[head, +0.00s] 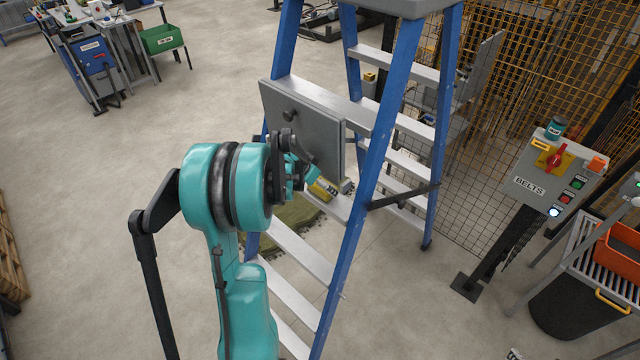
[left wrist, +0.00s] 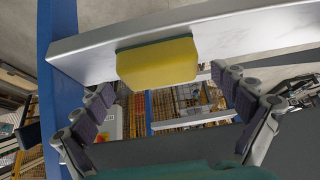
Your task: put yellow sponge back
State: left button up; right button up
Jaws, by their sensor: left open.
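The yellow sponge (left wrist: 157,63), with a thin green layer on top, is at the edge of a silver ladder step (left wrist: 250,30) in the left wrist view. My left gripper (left wrist: 165,88) is open, one finger on each side of the sponge's line, with no finger touching it that I can see. In the head view my left gripper (head: 303,178) is by the ladder, mostly hidden by its own wrist. A small yellow thing (head: 322,188) shows just past it over a step; I cannot tell if it is the sponge. My right gripper is not in view.
The blue stepladder (head: 372,150) stands close around my left gripper, with a grey panel (head: 305,128) just above. A control box marked BELTS (head: 530,185) stands to the right, before a mesh fence (head: 470,150). Open floor (head: 130,140) lies to the left.

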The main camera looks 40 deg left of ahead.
pick_arm(q)
jog(key=d+v, duration=0.1)
jog(key=v, duration=1.1)
jog(key=s+d+r, duration=0.1)
jog(key=s+d, duration=0.1)
jog(key=d, duration=0.7)
jog(key=s+d+r, duration=0.2)
jog(key=d, duration=0.6)
jog(key=s+d+f+n, duration=0.1)
jog(key=s+d+f, duration=0.1)
jog(key=s+d, duration=0.7)
jog(key=shift+d+f+t+y, duration=0.3)
jog(key=shift+d+f, duration=0.05)
jog(key=shift+d, duration=0.8)
jog(key=shift+s+f, duration=0.1)
jog(key=shift+s, duration=0.05)
notch_tip(320, 180, down, 23)
jog(key=b, duration=2.2)
